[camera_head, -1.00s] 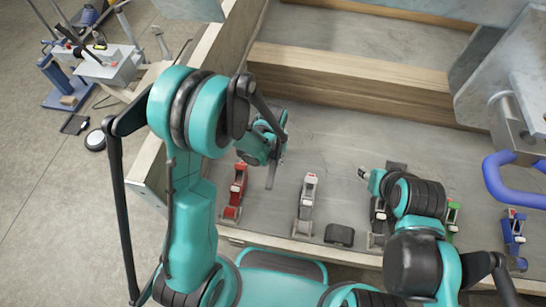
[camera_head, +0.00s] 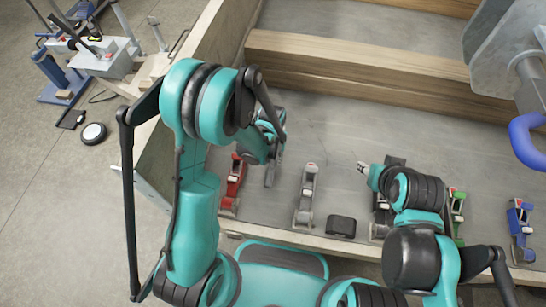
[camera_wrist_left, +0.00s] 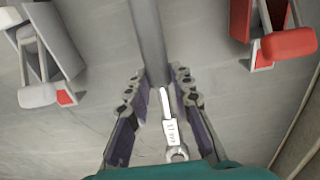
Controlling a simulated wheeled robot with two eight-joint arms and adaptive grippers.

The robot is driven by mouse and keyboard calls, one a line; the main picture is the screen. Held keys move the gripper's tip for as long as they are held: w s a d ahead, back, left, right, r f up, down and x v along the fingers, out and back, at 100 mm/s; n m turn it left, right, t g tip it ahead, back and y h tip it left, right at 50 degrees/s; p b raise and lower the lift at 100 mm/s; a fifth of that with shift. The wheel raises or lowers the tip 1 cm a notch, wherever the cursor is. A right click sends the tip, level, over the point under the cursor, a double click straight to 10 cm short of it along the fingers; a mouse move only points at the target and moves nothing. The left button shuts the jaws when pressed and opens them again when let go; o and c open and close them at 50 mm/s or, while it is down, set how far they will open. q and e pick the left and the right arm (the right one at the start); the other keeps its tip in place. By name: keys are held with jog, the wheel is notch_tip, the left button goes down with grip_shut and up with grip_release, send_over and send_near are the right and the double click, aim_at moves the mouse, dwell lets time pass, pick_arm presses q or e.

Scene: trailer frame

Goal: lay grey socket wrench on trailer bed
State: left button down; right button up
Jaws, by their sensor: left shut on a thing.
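My left gripper (camera_head: 268,158) is over the grey trailer bed (camera_head: 330,130), near its left wall. It is shut on the grey socket wrench, a slim grey bar that shows below the fingers (camera_head: 270,176). The gap between wrench and bed cannot be judged. My right gripper (camera_head: 365,169) is over the bed at the right; its finger opening is too small to read.
A red clamp-like tool (camera_head: 233,185), a grey one (camera_head: 306,195), a black block (camera_head: 340,226), a green tool (camera_head: 457,215) and a blue tool (camera_head: 520,230) stand in a row along the near edge. A wooden beam (camera_head: 360,70) crosses behind. Bed between is clear.

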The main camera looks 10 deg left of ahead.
pick_arm(q)
jog(key=shift+f+b, duration=1.45)
jog(key=shift+b, duration=0.1)
jog(key=c, duration=0.5)
grip_release()
jog(key=o, duration=0.5)
jog(key=shift+r, duration=0.1)
